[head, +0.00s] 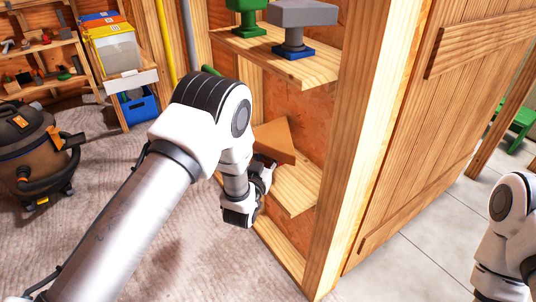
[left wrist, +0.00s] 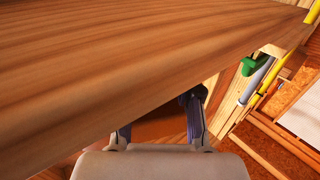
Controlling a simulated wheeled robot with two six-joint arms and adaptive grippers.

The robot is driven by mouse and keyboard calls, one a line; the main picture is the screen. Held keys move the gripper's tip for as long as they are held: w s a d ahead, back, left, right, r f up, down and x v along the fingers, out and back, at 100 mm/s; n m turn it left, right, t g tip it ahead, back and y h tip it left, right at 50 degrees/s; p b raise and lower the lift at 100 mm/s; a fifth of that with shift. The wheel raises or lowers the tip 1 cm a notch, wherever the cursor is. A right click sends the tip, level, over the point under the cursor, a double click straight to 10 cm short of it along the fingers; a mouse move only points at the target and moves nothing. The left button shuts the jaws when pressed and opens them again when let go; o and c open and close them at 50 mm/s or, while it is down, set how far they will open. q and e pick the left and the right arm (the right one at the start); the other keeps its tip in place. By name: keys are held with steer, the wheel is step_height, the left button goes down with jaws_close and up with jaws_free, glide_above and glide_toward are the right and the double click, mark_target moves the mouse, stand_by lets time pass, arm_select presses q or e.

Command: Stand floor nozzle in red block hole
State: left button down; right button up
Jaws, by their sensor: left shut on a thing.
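An orange-brown wedge-shaped floor nozzle (head: 275,140) is at the middle shelf of the wooden rack, tilted. My left gripper (head: 262,170) is beside and below it, its fingers partly hidden by my own wrist. In the left wrist view the left gripper (left wrist: 158,122) is shut on the brown nozzle (left wrist: 160,132), which shows between the two fingers. I cannot make out a red block in either view. My right gripper is out of view; only its arm shows at the right.
The upper shelf (head: 318,68) holds a grey nozzle (head: 300,14) standing in a blue block (head: 294,51) and a green piece (head: 247,18). The middle shelf (head: 298,190) has bare wood at its front. A rack post (head: 355,130) stands right of my left gripper. A vacuum (head: 35,150) stands left.

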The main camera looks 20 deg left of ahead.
arm_select(q)
steer(key=shift+f, duration=0.1)
stand_by(0.4)
steer(key=c, duration=0.7)
jaws_free()
steer(key=s, duration=1.2)
